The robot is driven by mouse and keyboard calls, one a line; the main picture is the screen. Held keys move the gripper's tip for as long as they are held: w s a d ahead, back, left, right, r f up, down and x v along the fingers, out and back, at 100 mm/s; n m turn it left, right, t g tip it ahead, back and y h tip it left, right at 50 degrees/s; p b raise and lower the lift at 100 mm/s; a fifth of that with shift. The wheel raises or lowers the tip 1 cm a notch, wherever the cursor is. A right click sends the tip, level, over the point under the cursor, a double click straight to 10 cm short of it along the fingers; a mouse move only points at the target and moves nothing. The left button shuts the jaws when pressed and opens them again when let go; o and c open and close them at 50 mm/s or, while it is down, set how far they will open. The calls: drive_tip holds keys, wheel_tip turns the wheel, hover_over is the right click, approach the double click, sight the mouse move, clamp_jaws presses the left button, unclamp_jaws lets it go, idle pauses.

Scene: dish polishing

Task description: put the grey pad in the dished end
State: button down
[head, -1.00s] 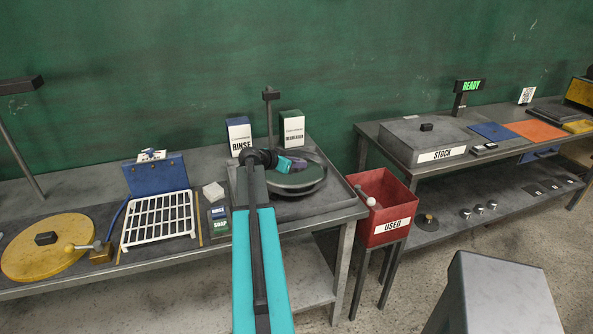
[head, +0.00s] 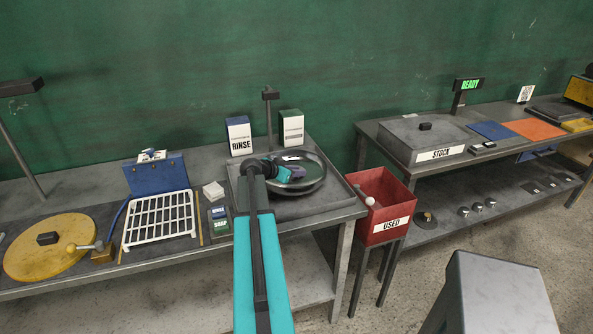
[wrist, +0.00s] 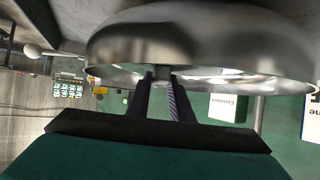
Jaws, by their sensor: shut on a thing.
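The dished end (head: 314,187) is a round, shiny metal dish in a grey tray on the left bench. It fills the upper part of the wrist view (wrist: 200,38). My gripper (head: 298,177) reaches over the dish in the head view. In the wrist view my gripper (wrist: 162,82) has its two dark fingers close together at the dish's rim. A small grey block, apparently the grey pad (wrist: 163,72), shows between the fingertips. Most of it is hidden, and I cannot tell whether it touches the dish.
Rinse box (head: 239,136) and another box (head: 291,128) stand behind the tray. The red used bin (head: 381,208) stands right, before the stock bench (head: 470,150).

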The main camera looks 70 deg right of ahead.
drive_tip(key=shift+f+b, duration=0.65)
drive_tip(key=shift+b, duration=0.5)
idle(0.4)
drive_tip(key=c, duration=1.6)
unclamp_jaws()
drive_tip(key=shift+r+p, duration=0.5)
drive_tip(key=shift+p, duration=0.3)
drive_tip(key=shift+r+p, duration=0.25)
drive_tip(key=shift+p, duration=0.2)
drive_tip(key=shift+w+a+b, duration=0.1)
drive_tip(key=shift+a+b, duration=0.2)
drive_tip(key=shift+b, duration=0.05)
drive_tip(key=b+v, duration=0.4)
drive_tip(key=v, duration=0.7)
drive_tip(key=shift+a+r, duration=0.1)
drive_tip(key=shift+a, duration=0.1)
